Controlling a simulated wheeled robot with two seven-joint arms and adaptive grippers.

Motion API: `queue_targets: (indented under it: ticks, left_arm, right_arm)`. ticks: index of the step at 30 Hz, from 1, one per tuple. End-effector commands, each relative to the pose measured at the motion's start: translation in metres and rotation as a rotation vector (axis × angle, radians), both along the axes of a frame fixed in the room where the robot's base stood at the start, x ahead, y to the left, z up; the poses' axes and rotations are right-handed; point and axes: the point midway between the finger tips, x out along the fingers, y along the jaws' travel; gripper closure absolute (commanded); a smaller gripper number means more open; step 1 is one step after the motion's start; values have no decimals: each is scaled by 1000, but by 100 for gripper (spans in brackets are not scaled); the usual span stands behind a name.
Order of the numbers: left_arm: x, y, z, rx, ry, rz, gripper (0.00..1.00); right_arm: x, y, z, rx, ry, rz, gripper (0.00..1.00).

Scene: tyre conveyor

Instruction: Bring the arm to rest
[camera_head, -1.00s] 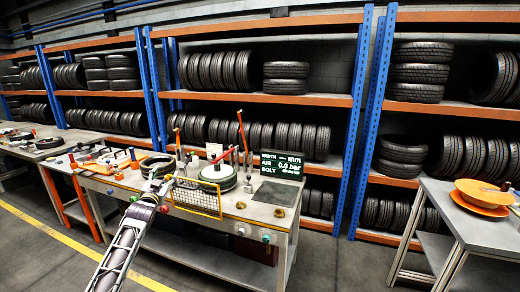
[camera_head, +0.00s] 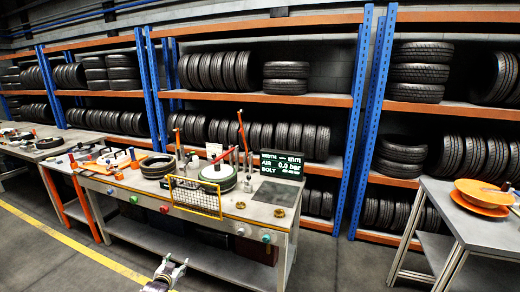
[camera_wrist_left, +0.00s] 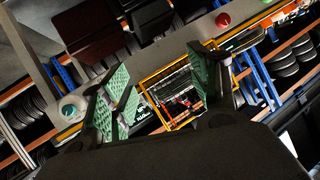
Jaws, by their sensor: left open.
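My left gripper (camera_head: 171,268) shows at the bottom edge of the head view, low in front of the workbench (camera_head: 262,222) and apart from it. In the left wrist view its two green-padded fingers (camera_wrist_left: 165,95) stand wide apart with nothing between them. Behind them show the yellow mesh guard (camera_wrist_left: 172,85) and the bench front, tilted. The rest of my left arm is out of the head view. My right gripper is in neither view.
The bench carries a tyre (camera_head: 158,167), a wheel on a stand (camera_head: 218,176), the yellow guard (camera_head: 196,197) and a display (camera_head: 281,164). A grey table (camera_head: 475,232) with orange discs (camera_head: 482,196) stands at right. Tyre racks line the back. The floor between bench and table is clear.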

Motion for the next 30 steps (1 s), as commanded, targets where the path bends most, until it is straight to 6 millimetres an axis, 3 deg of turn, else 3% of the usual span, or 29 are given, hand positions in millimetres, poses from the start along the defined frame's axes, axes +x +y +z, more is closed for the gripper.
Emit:
queue_targets:
  ticks: [1, 3, 15, 23, 30]
  left_arm:
    - [-14, -3, -23, -4, 35, 1, 39]
    - [-31, -6, -51, -9, 77, 2, 39]
    - [-148, -26, -192, -36, 314, 8, 39]
    - [-239, -40, -269, -50, 468, 11, 39]
    - [-332, -53, -328, -64, 608, 13, 39]
  right_arm:
    - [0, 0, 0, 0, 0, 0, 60]
    - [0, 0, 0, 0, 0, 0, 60]
    - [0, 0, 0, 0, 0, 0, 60]
    - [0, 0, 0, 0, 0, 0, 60]
    - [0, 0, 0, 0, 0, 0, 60]
